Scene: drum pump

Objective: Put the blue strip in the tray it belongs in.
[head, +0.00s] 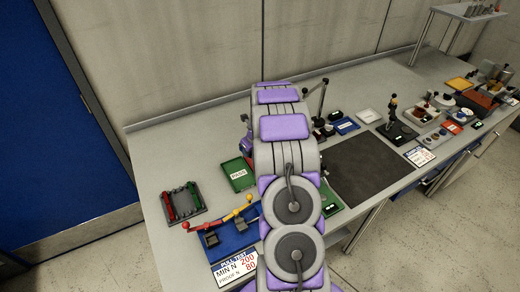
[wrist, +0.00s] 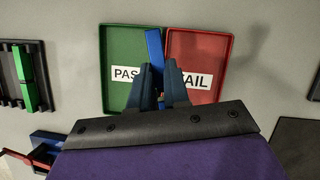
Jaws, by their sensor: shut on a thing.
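In the wrist view my gripper (wrist: 160,78) is shut on the blue strip (wrist: 154,46), which sticks out beyond the dark fingertips. The strip shows over the border between the green PASS tray (wrist: 124,45) and the red FAIL tray (wrist: 203,50). Its height above the trays is hard to tell. Both trays look empty where they show; my fingers cover part of their labels. In the head view the PASS tray (head: 236,184) lies left of my arm, which hides the FAIL tray, the strip and my fingers.
A dark rack (head: 184,217) holds red and green strips. A blue pull-test fixture (head: 232,240) with a red and yellow lever stands near the front edge; its card (head: 236,267) reads MIN N 200, PROOF N 80. A dark mat (head: 368,170) lies clear to the right.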

